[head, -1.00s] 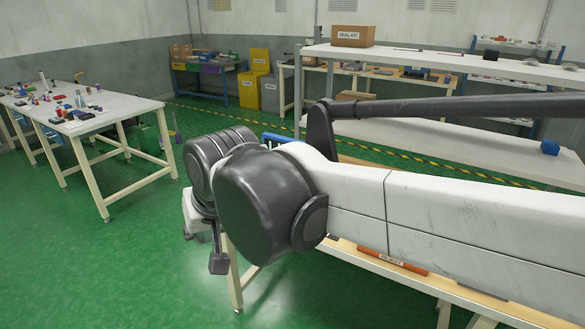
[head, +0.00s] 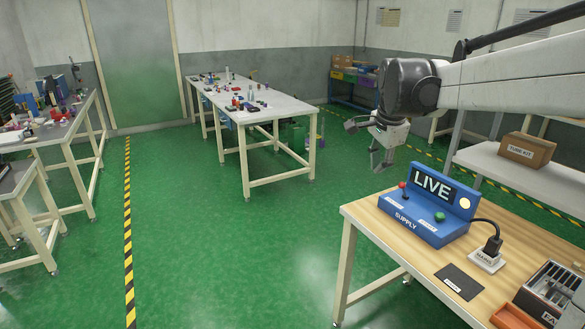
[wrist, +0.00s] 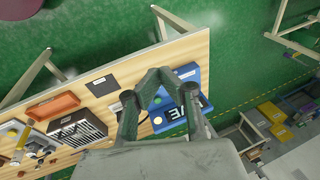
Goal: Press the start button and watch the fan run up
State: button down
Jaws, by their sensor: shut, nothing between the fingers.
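The blue supply box (head: 415,232) stands on the wooden bench top, with a sign reading LIVE (head: 432,187). A green button (head: 440,217) is on its right side and a red knob (head: 403,187) on its left; their small labels are unreadable. A pale round lamp (head: 465,203) is beside the sign. A grey slotted unit marked "FA" (head: 552,290), perhaps the fan, is cut off at the lower right. My gripper (head: 372,150) is shut and empty, above and behind the box in the head view. In the wrist view its fingers (wrist: 160,72) partly cover the blue box (wrist: 188,75).
A black plug (head: 492,244) sits in the white MAINS socket (head: 486,262), cabled to the box. A dark plate (head: 459,281) and orange tray (head: 512,317) lie near. A shelf with a carton (head: 526,150) is behind. Green floor (head: 230,240) is open to the left.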

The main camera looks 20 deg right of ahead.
jog(key=w+d+m+g+p, duration=0.1)
jog(key=w+d+m, duration=0.4)
jog(key=d, duration=0.4)
jog(key=m+g+y+p, duration=0.1)
jog(key=m+g+p, duration=0.15)
jog(key=m, duration=0.95)
send_over(440, 216)
jog(key=w, duration=0.2)
notch_tip(440, 216, down, 11)
jog(key=shift+d+f, duration=0.2)
jog(key=shift+d, duration=0.15)
jog(key=shift+f, duration=0.1)
notch_tip(440, 216, down, 14)
jog(key=shift+r+p, duration=0.1)
jog(key=shift+p, duration=0.3)
